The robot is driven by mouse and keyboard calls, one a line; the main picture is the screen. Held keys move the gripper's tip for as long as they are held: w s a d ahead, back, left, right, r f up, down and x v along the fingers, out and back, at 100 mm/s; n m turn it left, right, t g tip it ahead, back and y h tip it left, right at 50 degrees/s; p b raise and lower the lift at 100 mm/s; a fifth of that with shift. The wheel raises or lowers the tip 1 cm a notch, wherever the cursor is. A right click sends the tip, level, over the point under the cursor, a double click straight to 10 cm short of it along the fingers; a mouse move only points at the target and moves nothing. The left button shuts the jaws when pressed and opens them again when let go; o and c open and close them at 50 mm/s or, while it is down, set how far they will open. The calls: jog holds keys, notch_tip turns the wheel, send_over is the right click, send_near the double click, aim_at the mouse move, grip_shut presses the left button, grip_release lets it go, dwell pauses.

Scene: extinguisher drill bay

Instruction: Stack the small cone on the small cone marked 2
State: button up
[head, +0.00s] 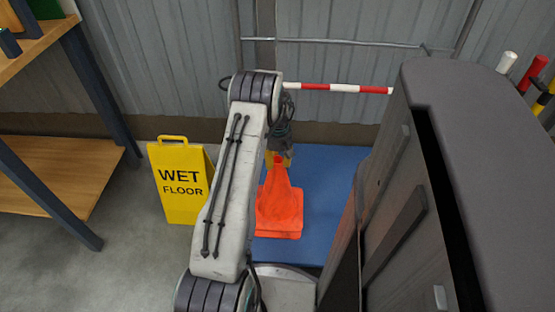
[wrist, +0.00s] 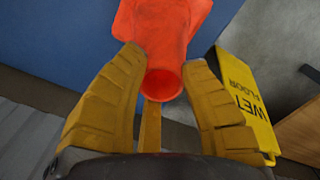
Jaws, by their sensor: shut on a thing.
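An orange cone (head: 281,210) stands upright over the blue mat in the head view, partly hidden by my arm. My gripper (head: 279,160) is at its top from above. In the wrist view my gripper (wrist: 163,62) has its yellow fingers on either side of the orange cone (wrist: 165,25), shut on it near its open round tip. The cone's body and base extend away from the fingers. I cannot tell whether a second cone is nested under it or whether its base touches the mat. No mark 2 is visible.
A yellow wet floor sign (head: 178,185) stands left of the blue mat (head: 325,185). A wooden shelf unit (head: 60,180) is at the left. A large dark grey cabinet-like body fills the right. A red and white bar (head: 340,88) runs along the back wall.

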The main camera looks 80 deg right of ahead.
jog(key=shift+f+b, duration=1.1)
jog(key=shift+f, duration=0.55)
jog(key=o, duration=1.2)
notch_tip(320, 180, up, 12)
